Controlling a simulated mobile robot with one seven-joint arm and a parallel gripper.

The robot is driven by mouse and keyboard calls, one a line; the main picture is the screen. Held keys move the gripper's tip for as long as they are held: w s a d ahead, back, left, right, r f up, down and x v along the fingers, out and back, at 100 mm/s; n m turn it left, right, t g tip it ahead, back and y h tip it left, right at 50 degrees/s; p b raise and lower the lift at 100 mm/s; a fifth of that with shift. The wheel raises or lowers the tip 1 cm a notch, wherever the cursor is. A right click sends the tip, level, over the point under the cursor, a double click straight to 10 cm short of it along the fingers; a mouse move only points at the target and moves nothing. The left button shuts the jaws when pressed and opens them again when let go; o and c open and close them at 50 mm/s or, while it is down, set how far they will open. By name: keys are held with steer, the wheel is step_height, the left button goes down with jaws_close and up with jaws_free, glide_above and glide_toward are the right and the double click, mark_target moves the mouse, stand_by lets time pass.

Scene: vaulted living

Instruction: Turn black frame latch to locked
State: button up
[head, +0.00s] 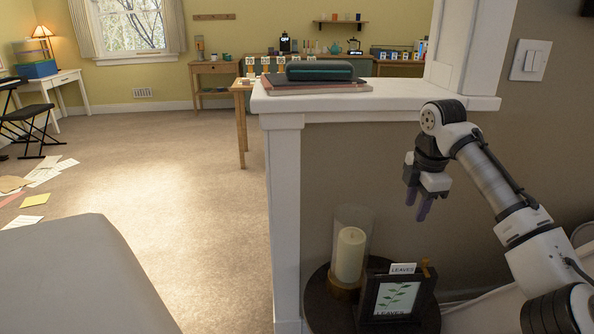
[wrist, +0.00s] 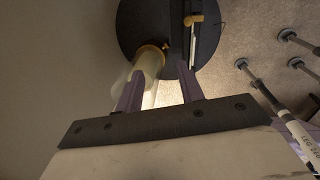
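The black frame (head: 399,299) stands on a dark round table and holds a leaf print with a "LEAVES" card at its top. Its small yellow-brown latch (head: 426,268) sits at the top right of the frame. In the wrist view the latch (wrist: 194,20) shows from above beside the frame's narrow top edge (wrist: 219,36). I cannot tell from these views whether the latch is locked. My gripper (head: 418,204) hangs above the frame, pointing down, apart from it. Its purple fingers also show spread in the wrist view (wrist: 162,92), with nothing held between them.
A glass cylinder with a white candle (head: 350,254) stands just left of the frame. The round table (head: 318,300) sits against a half wall with a white ledge (head: 385,99). A dark case (head: 319,71) lies on the ledge. Open air separates my gripper from the frame.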

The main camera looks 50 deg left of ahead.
steer(key=s+a+y, duration=0.1)
steer(key=a, duration=0.4)
steer(key=s+a+f+t+y, duration=0.1)
steer(key=s+a+y, duration=0.1)
steer(key=a, duration=0.2)
steer(key=s+a+t+y, duration=0.1)
steer(key=a, duration=0.4)
steer(key=shift+s+a+f+y, duration=0.15)
steer(key=shift+s+a+y, duration=0.2)
steer(key=shift+s+y, duration=0.05)
steer(key=s+a+r+y, duration=0.4)
steer(key=s+a+y, duration=0.2)
steer(key=s+a, duration=0.2)
steer(key=shift+s+a+r+m+t+b, duration=0.3)
steer(key=shift+a+r+m+b, duration=0.1)
steer(key=shift+a, duration=0.65)
steer(key=shift+f, duration=0.1)
